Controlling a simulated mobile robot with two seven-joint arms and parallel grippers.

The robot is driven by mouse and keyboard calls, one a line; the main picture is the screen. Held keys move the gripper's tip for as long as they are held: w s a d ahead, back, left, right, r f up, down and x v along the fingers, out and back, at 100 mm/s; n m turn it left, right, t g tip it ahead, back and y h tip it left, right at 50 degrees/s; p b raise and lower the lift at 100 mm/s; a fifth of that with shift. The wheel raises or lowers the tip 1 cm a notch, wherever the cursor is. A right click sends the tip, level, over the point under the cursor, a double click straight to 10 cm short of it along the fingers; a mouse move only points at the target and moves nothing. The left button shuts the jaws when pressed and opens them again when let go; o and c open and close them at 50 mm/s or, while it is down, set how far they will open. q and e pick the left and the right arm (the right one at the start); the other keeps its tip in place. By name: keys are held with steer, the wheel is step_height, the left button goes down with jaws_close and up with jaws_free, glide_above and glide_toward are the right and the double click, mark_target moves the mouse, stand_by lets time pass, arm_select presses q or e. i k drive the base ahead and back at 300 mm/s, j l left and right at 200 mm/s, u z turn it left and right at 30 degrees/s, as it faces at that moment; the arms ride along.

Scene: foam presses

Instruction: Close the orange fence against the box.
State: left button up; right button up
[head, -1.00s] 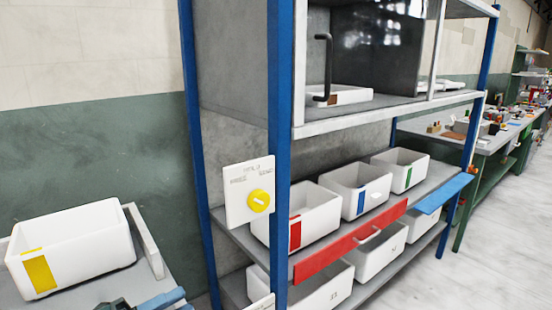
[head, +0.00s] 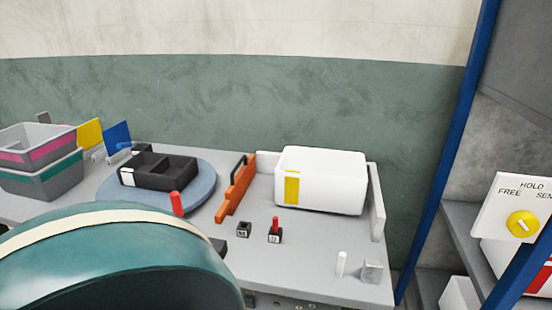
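The orange fence (head: 237,188) stands upright on the grey bench in the head view, with a dark handle at its far end. The white box (head: 335,185), with a yellow label on its front, sits to the right of the fence. A clear gap of bare bench lies between fence and box. The box is near a raised light stop (head: 377,205) on its right and a low back rail behind. Neither of my grippers is in view.
A black divided tray (head: 160,170) sits on a round blue-grey plate (head: 203,192) left of the fence. Small black blocks, one with a red peg (head: 275,232), stand in front. Grey bins (head: 40,170) are far left. A large teal shape blocks the lower left.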

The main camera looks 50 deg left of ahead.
mark_target(235, 193)
steer(key=u, duration=1.95)
